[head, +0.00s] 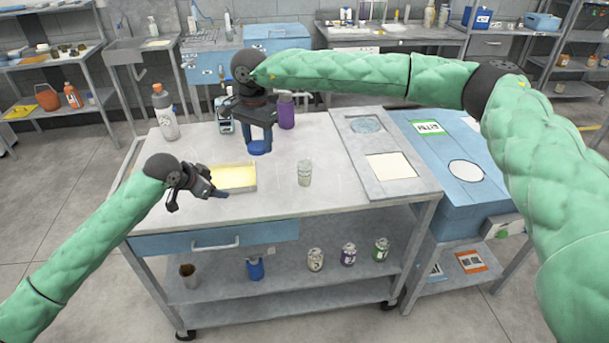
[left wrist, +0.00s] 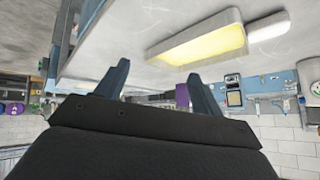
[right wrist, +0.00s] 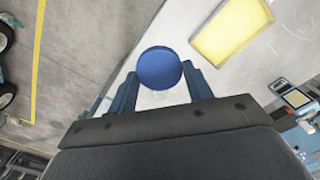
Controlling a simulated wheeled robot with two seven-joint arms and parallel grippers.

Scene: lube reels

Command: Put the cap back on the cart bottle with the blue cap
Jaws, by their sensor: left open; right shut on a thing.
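A round blue cap (head: 259,148) is between the fingers of my right gripper (head: 257,135), held above the cart top (head: 275,215). It shows as a blue disc (right wrist: 160,68) at the fingertips in the right wrist view. My left gripper (head: 198,196) is open and empty, beside the left front corner of the yellow-filled tray (head: 233,178); its spread fingers (left wrist: 155,72) show in the left wrist view. A white bottle with an orange top (head: 165,112) and a purple bottle (head: 286,110) stand on the cart. I cannot tell which bottle matches the blue cap.
A clear cup (head: 304,173) stands right of the tray. A grey panel (head: 385,150) covers the cart's right end. Several small containers, including a can (head: 348,254) and a blue one (head: 255,269), stand on the lower shelf. The cart top's front is mostly clear.

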